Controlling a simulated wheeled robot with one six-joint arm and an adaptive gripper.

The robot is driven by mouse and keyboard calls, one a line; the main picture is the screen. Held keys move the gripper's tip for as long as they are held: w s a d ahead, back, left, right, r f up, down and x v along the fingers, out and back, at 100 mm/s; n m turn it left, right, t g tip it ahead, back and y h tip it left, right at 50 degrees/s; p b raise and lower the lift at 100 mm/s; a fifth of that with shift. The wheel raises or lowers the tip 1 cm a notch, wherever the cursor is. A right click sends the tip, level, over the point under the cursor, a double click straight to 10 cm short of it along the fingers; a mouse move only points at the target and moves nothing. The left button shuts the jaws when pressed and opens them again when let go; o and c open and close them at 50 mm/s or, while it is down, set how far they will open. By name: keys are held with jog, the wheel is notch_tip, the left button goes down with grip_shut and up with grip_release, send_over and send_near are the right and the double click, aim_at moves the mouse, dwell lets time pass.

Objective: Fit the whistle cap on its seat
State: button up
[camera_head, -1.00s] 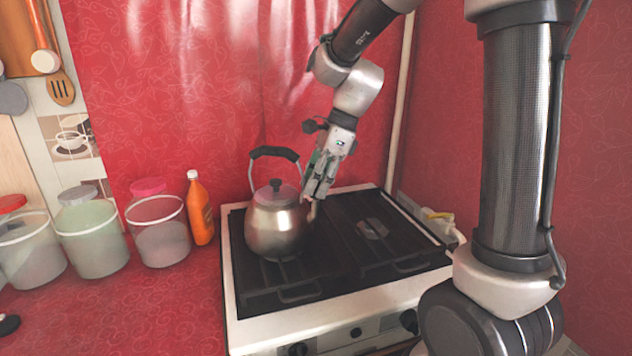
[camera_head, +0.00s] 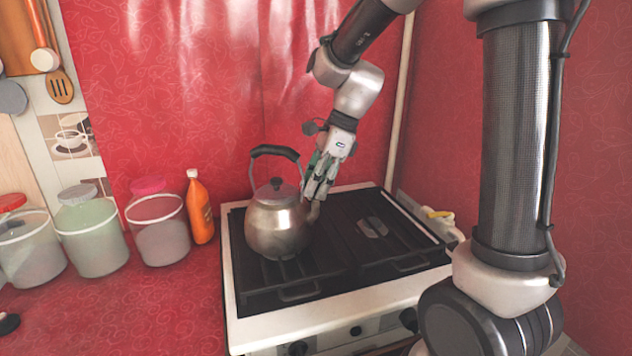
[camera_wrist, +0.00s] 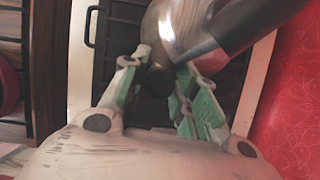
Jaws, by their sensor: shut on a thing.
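The steel kettle (camera_head: 272,230) stands upright on the left part of the stove, its black handle (camera_head: 274,151) raised and its spout (camera_head: 314,211) pointing right. My gripper (camera_head: 317,193) is at the spout, coming down from the upper right. In the wrist view the dark round whistle cap (camera_wrist: 158,83) is between my gripper's fingertips (camera_wrist: 160,76), which are shut on it. The kettle body (camera_wrist: 183,28) is just beyond the cap in that view. The fingers hide the spout's mouth, so I cannot tell whether the cap touches or sits on it.
The stove (camera_head: 367,249) has dark grates, with free room right of the kettle. An orange bottle (camera_head: 200,210) and several lidded tubs, one with a pink lid (camera_head: 147,186), stand on the left counter. A red wall is close behind.

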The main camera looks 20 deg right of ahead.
jog(key=shift+s+f, duration=0.1)
jog(key=shift+f, duration=0.05)
jog(key=shift+f, duration=0.3)
jog(key=c, duration=0.3)
jog(key=shift+s+f, duration=0.3)
jog(key=shift+f, duration=0.65)
grip_shut()
dwell(0.4)
jog(key=o, duration=1.6)
grip_release()
jog(key=shift+w+r, duration=0.1)
jog(key=shift+r, duration=0.1)
jog(key=shift+r, duration=3.95)
